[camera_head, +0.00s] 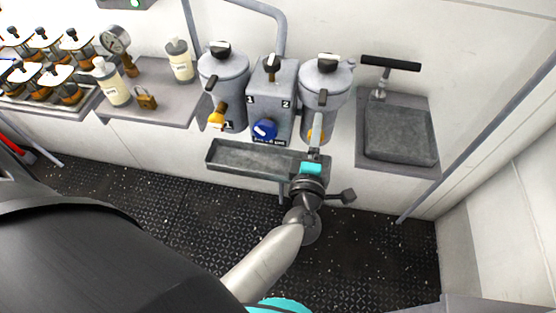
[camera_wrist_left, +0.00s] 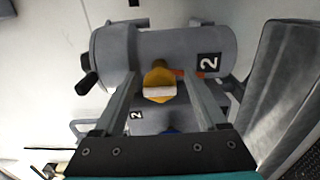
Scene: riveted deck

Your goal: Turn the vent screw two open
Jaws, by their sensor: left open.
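Canister two (camera_head: 322,92), a grey cylinder, is fixed to the wall with a black knob (camera_head: 327,64) on its lid. The canister (camera_wrist_left: 190,50) lies sideways in the left wrist view, its label 2 showing and a black knob (camera_wrist_left: 89,80) at its lid end. A yellow knob (camera_wrist_left: 158,78) sticks out of its lower front. I cannot tell which knob is the vent screw. My left gripper (camera_head: 316,148) is open in front of canister two, its fingers on either side of the yellow knob. Contact cannot be made out. My right gripper is not in view.
Canister one (camera_head: 222,90) stands left of a grey block (camera_head: 270,97) with a blue knob (camera_head: 265,130). A grey trough (camera_head: 245,160) lies below the canisters, close to my gripper. Bottles and a padlock stand on the left shelf (camera_head: 165,100).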

